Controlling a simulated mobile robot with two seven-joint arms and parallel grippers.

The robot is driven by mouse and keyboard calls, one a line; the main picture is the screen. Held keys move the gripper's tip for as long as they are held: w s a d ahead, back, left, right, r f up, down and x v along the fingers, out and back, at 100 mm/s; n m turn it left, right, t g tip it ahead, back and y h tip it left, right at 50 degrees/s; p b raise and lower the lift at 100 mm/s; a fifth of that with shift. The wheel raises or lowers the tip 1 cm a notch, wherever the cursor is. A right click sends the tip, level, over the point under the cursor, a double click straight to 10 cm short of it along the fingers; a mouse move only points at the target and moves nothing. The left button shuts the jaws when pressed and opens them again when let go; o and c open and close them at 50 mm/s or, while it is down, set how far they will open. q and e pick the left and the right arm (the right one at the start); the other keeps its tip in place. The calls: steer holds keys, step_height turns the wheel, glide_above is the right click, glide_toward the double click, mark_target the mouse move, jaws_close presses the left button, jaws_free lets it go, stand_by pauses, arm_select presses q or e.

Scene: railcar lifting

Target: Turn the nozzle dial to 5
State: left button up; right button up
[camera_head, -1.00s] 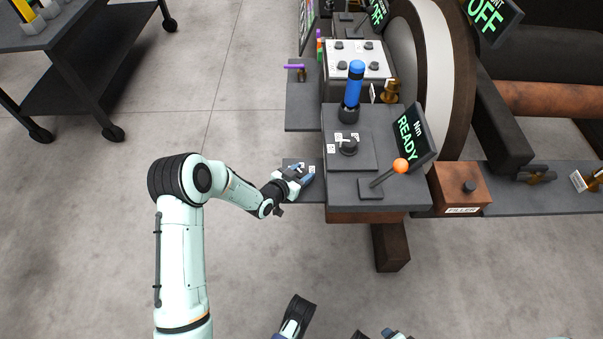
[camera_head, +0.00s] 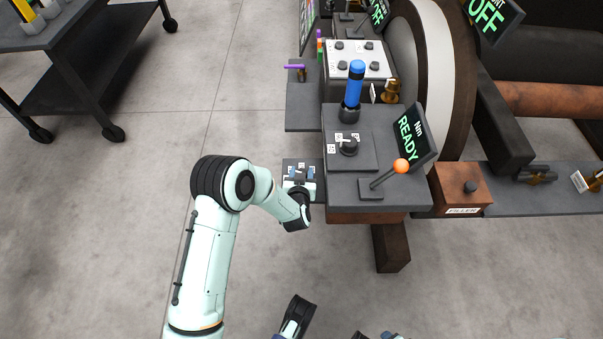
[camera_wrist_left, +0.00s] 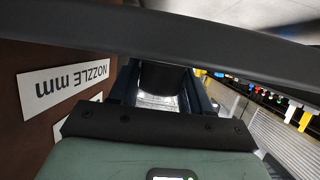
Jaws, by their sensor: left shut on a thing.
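My left gripper (camera_head: 300,175) is over the small dark shelf (camera_head: 290,163) at the left side of the control stand. In the left wrist view its two fingers (camera_wrist_left: 160,92) are shut on a dark rounded knob (camera_wrist_left: 162,76), the nozzle dial, beside an upside-down "NOZZLE mm" label (camera_wrist_left: 68,79). Small white marks show around the gripper in the head view, too small to read. The dial's pointer and setting are hidden by the gripper.
Above the shelf stands a grey console with a black knob (camera_head: 348,147), a blue-handled lever (camera_head: 354,85), an orange-ball lever (camera_head: 401,166) and a "READY" screen (camera_head: 413,136). A dark wheeled cart (camera_head: 80,75) is at upper left. Floor between is clear.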

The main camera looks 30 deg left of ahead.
arm_select(q)
steer(key=shift+n+g+y, duration=0.5)
steer(key=shift+n+y, duration=0.3)
arm_select(e)
steer(key=shift+w+a+r, duration=0.1)
steer(key=shift+w+r, duration=0.15)
steer(key=shift+r, duration=0.1)
arm_select(q)
steer(key=shift+n+g+y, duration=0.3)
steer(key=shift+n+y, duration=0.1)
steer(key=o, duration=1)
arm_select(e)
steer(key=shift+s, duration=0.1)
